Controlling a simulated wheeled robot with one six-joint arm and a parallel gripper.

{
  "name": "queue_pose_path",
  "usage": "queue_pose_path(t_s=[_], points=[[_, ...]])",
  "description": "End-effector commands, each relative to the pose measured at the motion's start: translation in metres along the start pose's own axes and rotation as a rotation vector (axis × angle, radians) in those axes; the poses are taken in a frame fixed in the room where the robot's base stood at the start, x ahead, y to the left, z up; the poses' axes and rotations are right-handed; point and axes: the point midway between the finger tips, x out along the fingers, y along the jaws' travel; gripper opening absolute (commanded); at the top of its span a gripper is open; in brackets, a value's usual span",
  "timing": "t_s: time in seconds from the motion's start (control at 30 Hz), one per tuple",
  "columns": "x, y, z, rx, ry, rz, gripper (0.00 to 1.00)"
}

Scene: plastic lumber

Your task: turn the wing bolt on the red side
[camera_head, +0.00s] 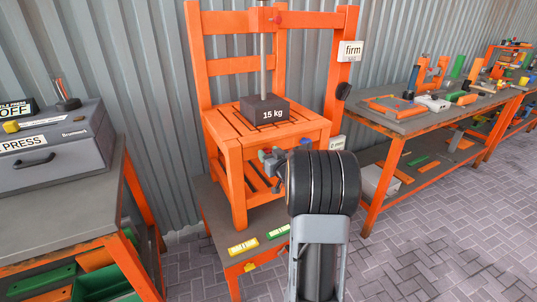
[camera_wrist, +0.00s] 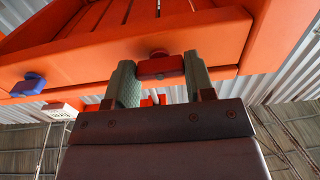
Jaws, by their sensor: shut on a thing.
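The red wing bolt (camera_wrist: 160,66) sits on the orange front rail of the chair, in the upper middle of the wrist view. My gripper (camera_wrist: 160,76) has its two grey-green fingers on either side of it, shut on it. A blue wing bolt (camera_wrist: 29,84) is on the same rail, farther left in the wrist view. In the head view my gripper (camera_head: 270,158) is at the chair's front edge, partly behind my arm, and the red wing bolt cannot be made out. The blue wing bolt (camera_head: 305,142) shows just right of the gripper.
The orange chair (camera_head: 232,152) carries a dark 15 kg weight (camera_head: 264,109) on its slatted seat, with a rod above it. A "firm" sign (camera_head: 350,50) is on its right post. Workbenches stand at left (camera_head: 45,222) and right (camera_head: 400,128). Paved floor is clear at lower right.

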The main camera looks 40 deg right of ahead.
Motion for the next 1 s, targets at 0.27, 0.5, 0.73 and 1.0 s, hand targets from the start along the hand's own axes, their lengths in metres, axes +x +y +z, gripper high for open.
queue_pose_path(t_s=[0.27, 0.5, 0.73, 1.0], points=[[0.000, 0.000, 0.000, 0.002, 0.001, 0.000, 0.25], [0.000, 0.000, 0.000, 0.001, 0.000, 0.000, 0.63], [0.000, 0.000, 0.000, 0.001, 0.000, 0.000, 0.74], [-0.011, 0.001, -0.001, 0.000, 0.000, 0.001, 0.74]])
